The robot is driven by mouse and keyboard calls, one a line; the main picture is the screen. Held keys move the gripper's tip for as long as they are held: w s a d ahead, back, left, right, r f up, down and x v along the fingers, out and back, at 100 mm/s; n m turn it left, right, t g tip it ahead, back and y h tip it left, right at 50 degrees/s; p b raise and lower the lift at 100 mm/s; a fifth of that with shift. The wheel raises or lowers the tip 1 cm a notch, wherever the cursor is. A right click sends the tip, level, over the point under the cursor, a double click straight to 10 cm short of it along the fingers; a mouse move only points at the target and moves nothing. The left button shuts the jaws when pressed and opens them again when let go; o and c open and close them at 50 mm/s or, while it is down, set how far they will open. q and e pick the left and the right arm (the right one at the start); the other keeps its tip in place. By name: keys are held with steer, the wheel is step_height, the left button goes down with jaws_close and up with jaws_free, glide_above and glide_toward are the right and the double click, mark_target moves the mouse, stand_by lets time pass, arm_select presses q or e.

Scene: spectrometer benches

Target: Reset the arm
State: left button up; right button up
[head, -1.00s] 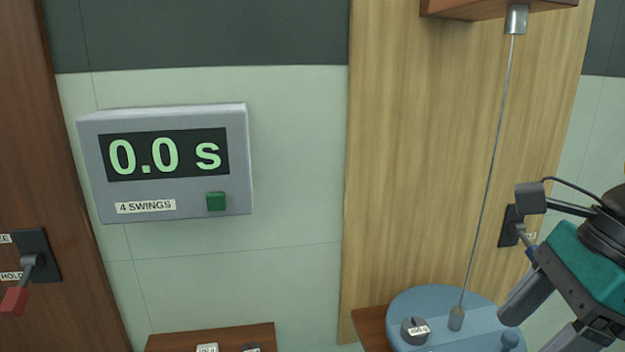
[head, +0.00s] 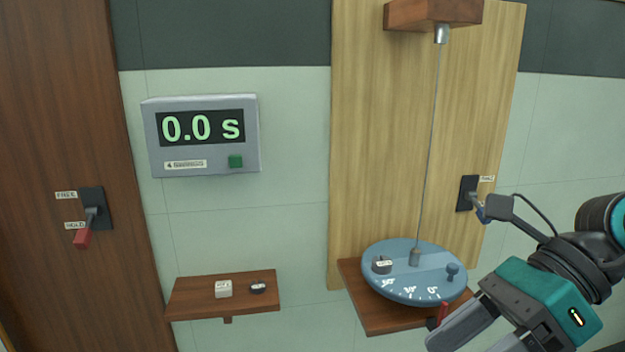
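My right gripper (head: 460,337) is at the lower right, its arm coming in from the right. Its two grey fingers are apart, with nothing seen between them. It hangs in front of and below the blue round dial (head: 412,289). The rod runs up to a wooden bracket (head: 432,13). A small red part (head: 444,311) shows by the dial's front edge. My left gripper is out of view.
A grey timer (head: 204,168) on the wall reads 0.0 s. A red-handled lever (head: 82,238) on the left wooden panel points down by HOLD. Another lever switch (head: 467,193) is behind my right arm. A small shelf (head: 190,299) holds a white and a dark block.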

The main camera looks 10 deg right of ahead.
steer(key=w+a+r+m+t+y, duration=0.25)
steer(key=a+m+y, duration=0.25)
steer(key=m+y, duration=0.4)
steer(key=w+d+f+m+t+h, duration=0.3)
steer(key=w+f+m+t+h, duration=0.35)
steer(key=m, duration=0.65)
steer(key=w+d+f+m+t+h, duration=0.3)
steer(key=f+m+t, duration=0.4)
steer(key=m+t, duration=0.5)
steer(key=s+f+m+g+h, duration=0.2)
steer(key=s+f+m+g, duration=0.1)
steer(key=f, duration=0.5)
steer(key=s+f+m+g+h, duration=0.3)
steer(key=s+f+m, duration=0.2)
steer(key=f, duration=0.3)
steer(key=s+f+m+g+h, duration=0.2)
steer(key=f+m, duration=0.3)
steer(key=f, duration=0.4)
steer(key=shift+s+a+g+h, duration=0.2)
steer(key=shift+s+g+h, duration=0.15)
steer(key=shift+s+g, duration=0.45)
